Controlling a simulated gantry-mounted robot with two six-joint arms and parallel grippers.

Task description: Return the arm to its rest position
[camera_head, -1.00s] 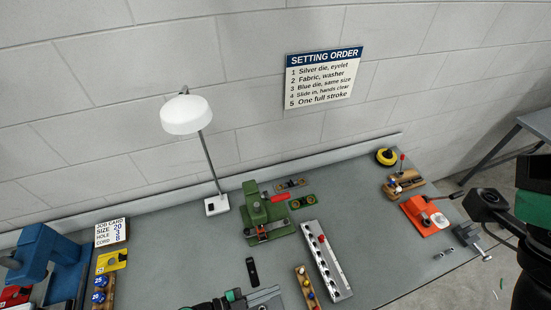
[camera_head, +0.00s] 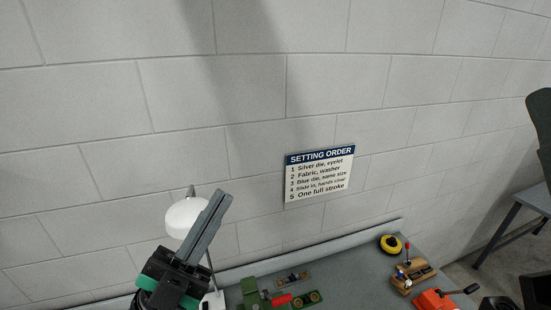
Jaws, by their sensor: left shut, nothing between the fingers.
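My left gripper (camera_head: 220,200) rises from the lower left of the head view, with its grey fingers pointing up and slightly right. The fingers are shut together with nothing between them. It is in front of the white lamp (camera_head: 182,216) and hides part of its shade and stem. My right gripper cannot be made out; dark parts show at the right edge and lower right corner.
The bench shows along the bottom, with a green press (camera_head: 252,294), a red-orange tool (camera_head: 432,300), a wooden rack (camera_head: 412,276) and a yellow tape (camera_head: 391,244). A sign (camera_head: 319,176) hangs on the block wall.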

